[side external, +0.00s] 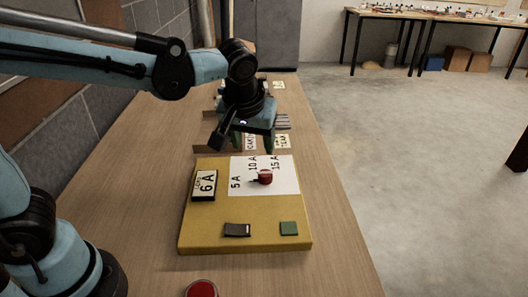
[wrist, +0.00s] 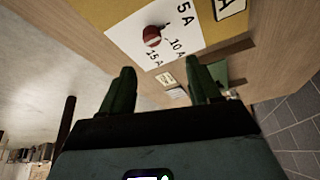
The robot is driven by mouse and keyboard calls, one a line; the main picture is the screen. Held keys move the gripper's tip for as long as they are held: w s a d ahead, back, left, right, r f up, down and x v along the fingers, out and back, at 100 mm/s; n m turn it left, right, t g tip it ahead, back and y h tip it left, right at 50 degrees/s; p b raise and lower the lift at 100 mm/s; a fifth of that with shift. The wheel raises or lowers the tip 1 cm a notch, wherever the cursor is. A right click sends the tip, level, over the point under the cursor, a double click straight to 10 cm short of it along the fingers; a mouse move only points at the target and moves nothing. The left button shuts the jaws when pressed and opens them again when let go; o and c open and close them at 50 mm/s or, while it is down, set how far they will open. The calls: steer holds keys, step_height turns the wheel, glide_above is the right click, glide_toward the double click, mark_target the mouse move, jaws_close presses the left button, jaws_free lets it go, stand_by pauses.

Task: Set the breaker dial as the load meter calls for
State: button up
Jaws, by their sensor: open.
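The breaker dial is a red knob (side external: 265,177) with a dark pointer on a white card (side external: 286,185); the card is marked 5 A, 10 A and 15 A. The pointer is turned left, toward the 5 A mark. The red knob also shows in the wrist view (wrist: 152,37), its pointer toward 5 A. The load meter (side external: 205,186), a black-framed plate at the card's left, reads 6 A. My gripper (side external: 254,145) is open and empty, above and behind the dial, apart from it. In the wrist view its fingers (wrist: 162,82) are spread.
The yellow board (side external: 264,240) also carries a black switch-like piece (side external: 237,230) and a green square (side external: 289,229). A red round object (side external: 201,289) sits at the front edge of the picture. Small lettered cards (side external: 282,141) stand behind the board. The wooden table right of the board is clear.

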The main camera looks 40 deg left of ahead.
mark_target(266, 173)
steer(key=shift+n+y, duration=0.4)
steer(key=shift+n, duration=0.2)
steer(key=x, duration=0.4)
steer(key=d+x, duration=0.1)
steer(key=x, duration=0.3)
steer(key=w+d+x, duration=0.1)
steer(key=x, duration=0.3)
steer(key=shift+w+a+f, duration=0.1)
steer(key=shift+w+f, duration=0.1)
steer(key=shift+f, duration=0.25)
steer(key=shift+c, duration=0.2)
steer(key=c, duration=1)
